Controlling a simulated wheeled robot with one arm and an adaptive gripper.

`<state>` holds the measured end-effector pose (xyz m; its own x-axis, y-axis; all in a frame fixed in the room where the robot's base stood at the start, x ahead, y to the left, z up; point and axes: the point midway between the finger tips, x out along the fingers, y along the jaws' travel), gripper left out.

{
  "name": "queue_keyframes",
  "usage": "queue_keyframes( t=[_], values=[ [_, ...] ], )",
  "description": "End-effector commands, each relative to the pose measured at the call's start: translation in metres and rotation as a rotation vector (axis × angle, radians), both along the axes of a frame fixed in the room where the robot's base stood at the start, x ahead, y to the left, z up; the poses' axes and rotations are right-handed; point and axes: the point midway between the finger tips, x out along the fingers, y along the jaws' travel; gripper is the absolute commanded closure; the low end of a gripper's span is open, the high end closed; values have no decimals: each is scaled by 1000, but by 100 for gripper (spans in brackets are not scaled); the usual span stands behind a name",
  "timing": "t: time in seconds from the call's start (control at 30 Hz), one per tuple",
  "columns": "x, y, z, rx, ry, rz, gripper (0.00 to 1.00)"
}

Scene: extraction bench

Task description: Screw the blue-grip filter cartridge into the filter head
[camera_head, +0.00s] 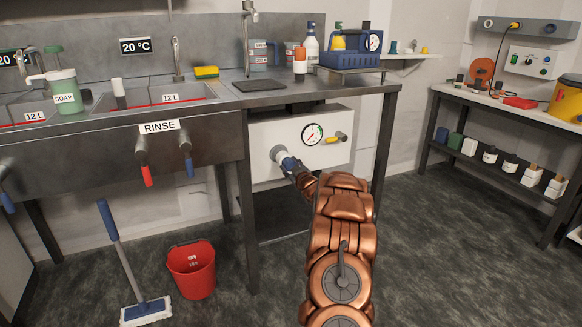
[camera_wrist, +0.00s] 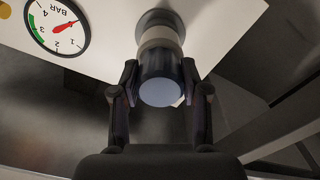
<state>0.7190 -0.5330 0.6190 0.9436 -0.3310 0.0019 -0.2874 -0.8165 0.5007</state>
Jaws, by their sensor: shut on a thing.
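The filter cartridge has a blue grip (camera_wrist: 160,70), a pale end face and a whitish body. In the head view the cartridge (camera_head: 288,161) points at the front of the white panel under the bench. My gripper (camera_wrist: 159,76) is shut on the blue grip, one finger on each side; in the head view my gripper (camera_head: 298,170) reaches up from below. The filter head (camera_wrist: 158,18) shows as a dark round piece at the cartridge's far end. The cartridge looks in line with it and meets it, but I cannot tell how deep it is threaded.
A pressure gauge (camera_head: 312,133) and a yellow-handled valve (camera_head: 340,138) sit on the white panel (camera_head: 262,130), right of the cartridge. The steel bench top (camera_head: 290,94) is above. A red bucket (camera_head: 192,268) and a mop (camera_head: 145,310) stand on the floor at left.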

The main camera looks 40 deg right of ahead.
Motion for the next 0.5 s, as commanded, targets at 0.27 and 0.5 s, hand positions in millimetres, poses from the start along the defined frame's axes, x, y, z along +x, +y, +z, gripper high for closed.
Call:
queue_keyframes(
  t=[0.27, 0.5],
  values=[
    [0, 0, 5, 65, -18, 0, 97],
    [1, 0, 6, 188, -63, 1, 97]
  ],
)
